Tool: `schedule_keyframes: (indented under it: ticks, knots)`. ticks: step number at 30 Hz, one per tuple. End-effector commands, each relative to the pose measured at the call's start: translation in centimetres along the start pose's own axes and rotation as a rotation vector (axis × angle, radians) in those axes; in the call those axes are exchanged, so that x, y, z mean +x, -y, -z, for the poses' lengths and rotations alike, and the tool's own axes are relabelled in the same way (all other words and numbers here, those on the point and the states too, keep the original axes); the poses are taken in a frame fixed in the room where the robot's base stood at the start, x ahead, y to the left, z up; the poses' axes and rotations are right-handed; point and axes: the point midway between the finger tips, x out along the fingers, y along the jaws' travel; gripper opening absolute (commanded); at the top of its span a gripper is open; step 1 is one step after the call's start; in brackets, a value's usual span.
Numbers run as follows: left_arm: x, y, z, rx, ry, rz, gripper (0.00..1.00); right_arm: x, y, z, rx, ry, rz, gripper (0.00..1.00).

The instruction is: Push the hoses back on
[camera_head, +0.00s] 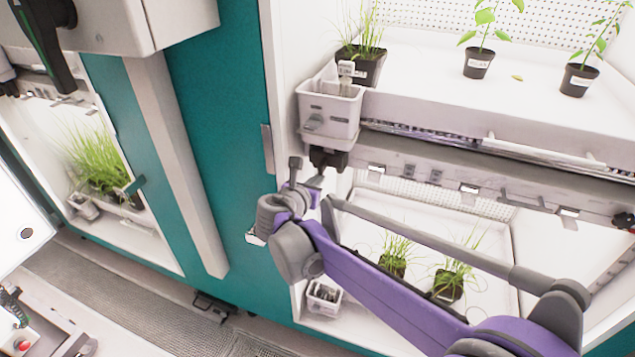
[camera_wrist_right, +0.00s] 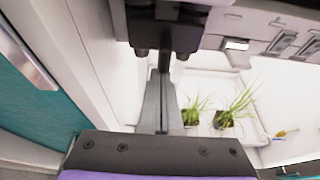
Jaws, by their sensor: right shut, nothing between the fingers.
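A white bin-like box (camera_head: 330,110) is fixed at the left edge of the upper shelf. A black fitting (camera_head: 328,158) hangs under it. In the right wrist view this black fitting (camera_wrist_right: 165,33) has two round stubs pointing down. My right gripper (camera_head: 314,182) is just below the fitting. Its grey fingers are shut and empty in the right wrist view (camera_wrist_right: 164,75), their tips close under the fitting between the stubs. I cannot tell whether they touch it. No hose can be made out clearly in either view. My left gripper is not in view.
Potted plants stand on the upper shelf (camera_head: 430,85), with more pots (camera_head: 393,265) in the lower chamber. The chamber's door frame and teal wall (camera_head: 215,110) are close at the left. A small white box (camera_head: 323,297) sits on the lower chamber floor.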

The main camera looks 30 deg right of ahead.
Motion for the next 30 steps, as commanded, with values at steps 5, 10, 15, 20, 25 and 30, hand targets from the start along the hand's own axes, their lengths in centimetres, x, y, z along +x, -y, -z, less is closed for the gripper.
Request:
schedule_keyframes:
  ticks: [5,10,15,20,25,30]
  knots:
    - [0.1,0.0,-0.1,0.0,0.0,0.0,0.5,0.1,-0.1,-0.6,-0.011,0.015,-0.002,0.0]
    - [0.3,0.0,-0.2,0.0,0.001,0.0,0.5,0.3,-0.1,-0.3,-0.011,0.014,-0.002,0.0]
    - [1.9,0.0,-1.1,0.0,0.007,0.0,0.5,1.4,-0.2,2.2,-0.008,0.007,0.0,0.0]
    - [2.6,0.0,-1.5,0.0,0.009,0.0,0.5,-0.1,-0.5,3.7,-0.005,0.002,-0.004,0.0]
    - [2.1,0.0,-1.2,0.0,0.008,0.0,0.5,-4.0,-0.4,3.6,-0.004,0.002,-0.004,0.0]
    - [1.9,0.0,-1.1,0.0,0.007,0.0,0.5,-6.8,-0.4,3.7,-0.003,0.002,-0.002,0.0]
